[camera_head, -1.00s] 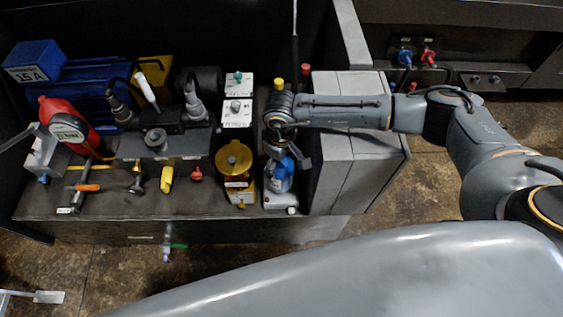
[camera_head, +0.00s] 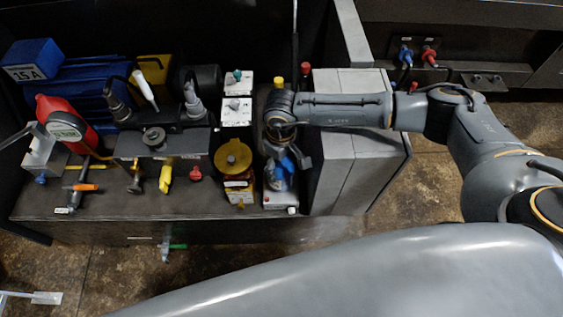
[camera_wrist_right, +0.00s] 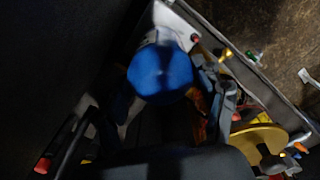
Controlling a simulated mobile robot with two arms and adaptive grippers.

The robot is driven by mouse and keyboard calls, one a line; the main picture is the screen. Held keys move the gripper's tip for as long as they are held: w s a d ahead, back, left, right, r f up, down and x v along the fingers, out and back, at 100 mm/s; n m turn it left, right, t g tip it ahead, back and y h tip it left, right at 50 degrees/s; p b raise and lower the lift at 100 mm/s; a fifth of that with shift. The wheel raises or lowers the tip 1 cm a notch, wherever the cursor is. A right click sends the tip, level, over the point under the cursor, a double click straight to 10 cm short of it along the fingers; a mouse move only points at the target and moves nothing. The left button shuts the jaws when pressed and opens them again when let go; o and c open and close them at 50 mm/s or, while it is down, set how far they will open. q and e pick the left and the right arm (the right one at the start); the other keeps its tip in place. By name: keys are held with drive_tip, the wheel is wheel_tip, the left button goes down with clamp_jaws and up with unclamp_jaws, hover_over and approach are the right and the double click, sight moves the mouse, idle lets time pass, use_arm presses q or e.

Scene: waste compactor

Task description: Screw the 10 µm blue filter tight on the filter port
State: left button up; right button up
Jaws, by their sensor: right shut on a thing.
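The blue filter (camera_head: 282,176) is a short blue cylinder standing at the right end of the workbench, on a pale grey base (camera_head: 281,201). My right gripper (camera_head: 285,160) reaches down over it from above and is shut on it. In the right wrist view the round blue top of the filter (camera_wrist_right: 162,72) lies between the fingers. The filter port and the thread are hidden under the filter, so I cannot tell how tightly it sits. My left gripper is in neither view.
A yellow round-topped unit (camera_head: 233,157) stands close left of the filter. A grey cabinet (camera_head: 352,150) rises close on the right. Red and yellow buttons stand behind my gripper.

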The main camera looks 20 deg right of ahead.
drive_tip(key=o, duration=0.5)
drive_tip(key=c, duration=0.6)
drive_tip(key=shift+o, duration=0.2)
drive_tip(key=m, duration=0.3)
drive_tip(key=shift+m+b, duration=0.35)
drive_tip(key=shift+m, duration=0.65)
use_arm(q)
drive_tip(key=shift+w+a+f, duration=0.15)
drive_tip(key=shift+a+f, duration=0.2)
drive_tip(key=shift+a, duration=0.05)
use_arm(e)
drive_tip(key=shift+a, duration=0.1)
drive_tip(key=m, duration=0.4)
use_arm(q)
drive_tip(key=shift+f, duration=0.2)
use_arm(e)
drive_tip(key=shift+m, duration=0.6)
